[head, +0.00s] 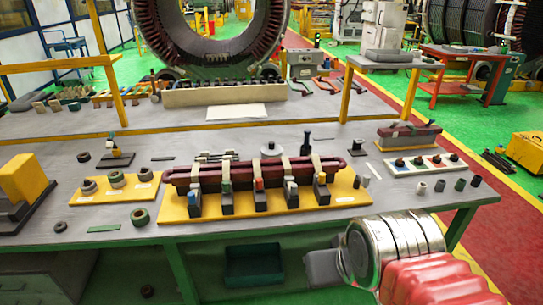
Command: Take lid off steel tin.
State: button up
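A low round grey disc-shaped piece with a small knob on top (271,149) stands on the grey workbench (400,205), behind the long red coil. It may be the steel tin with its lid on, but it is too small to tell. My arm reaches in at the lower right, with a red ribbed sleeve and a silver ringed section. A grey block shows at its left end, low in front of the bench edge. No gripper fingers can be made out. My arm is well apart from the round piece, and nothing is seen held.
The dark red coil (235,176) rests in clamps on a yellow board (345,190) in front of the round piece. A dark upright post (307,143) stands to its right. Rings lie at left; a white labelled tray (402,167) and small cylinders are at right.

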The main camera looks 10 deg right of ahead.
aim_at(270, 149)
jog(key=z, duration=1.8)
jog(key=i, duration=0.85)
jog(key=u, duration=1.15)
